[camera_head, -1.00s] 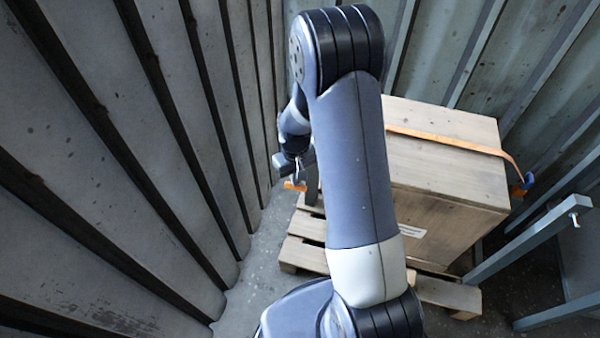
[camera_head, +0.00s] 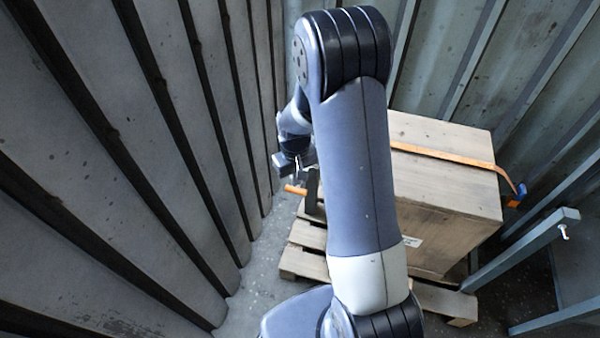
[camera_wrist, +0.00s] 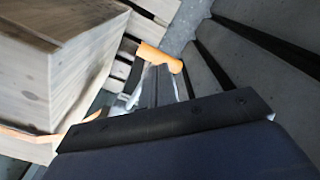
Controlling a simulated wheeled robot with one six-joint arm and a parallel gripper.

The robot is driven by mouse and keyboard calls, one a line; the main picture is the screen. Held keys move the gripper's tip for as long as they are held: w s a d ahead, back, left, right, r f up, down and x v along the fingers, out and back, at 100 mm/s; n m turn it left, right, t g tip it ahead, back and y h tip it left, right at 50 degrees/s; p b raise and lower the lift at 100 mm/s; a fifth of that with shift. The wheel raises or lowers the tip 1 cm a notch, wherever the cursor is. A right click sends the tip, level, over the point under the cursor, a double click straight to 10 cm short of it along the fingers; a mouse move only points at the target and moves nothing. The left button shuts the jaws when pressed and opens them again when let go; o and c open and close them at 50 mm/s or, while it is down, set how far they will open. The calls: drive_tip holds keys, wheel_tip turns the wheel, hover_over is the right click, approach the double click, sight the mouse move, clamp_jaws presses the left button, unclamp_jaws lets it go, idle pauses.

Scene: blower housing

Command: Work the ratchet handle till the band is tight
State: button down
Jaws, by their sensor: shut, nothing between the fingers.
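The orange band (camera_head: 450,157) runs over the top of a wooden crate (camera_head: 455,190) and bends down its right edge. The orange ratchet handle (camera_head: 295,190) sticks out left of the crate, partly hidden behind my arm. My gripper (camera_head: 298,176) is shut and empty just above the handle. In the wrist view, the handle's orange grip (camera_wrist: 158,56) lies just beyond my gripper's fingers (camera_wrist: 160,88). Whether they touch it is unclear. The band also shows at the left of the wrist view (camera_wrist: 30,134). My arm hides the crate's left side and most of the ratchet.
The crate stands on a wooden pallet (camera_head: 438,300). A corrugated metal wall (camera_head: 150,150) runs close along the left, and another wall (camera_head: 550,80) stands behind. A grey metal beam (camera_head: 520,250) stands at the right. A narrow strip of floor (camera_head: 250,285) is free between pallet and left wall.

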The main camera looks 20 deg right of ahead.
drive_tip(key=shift+f, duration=0.2)
wheel_tip(320, 180, down, 10)
drive_tip(key=b, duration=0.8)
wheel_tip(320, 180, up, 10)
drive_tip(key=p, duration=0.7)
drive_tip(key=shift+r+p, duration=0.2)
drive_tip(key=shift+p, duration=0.1)
drive_tip(key=shift+r, duration=0.1)
idle(0.4)
wheel_tip(320, 180, up, 5)
drive_tip(key=p, duration=0.3)
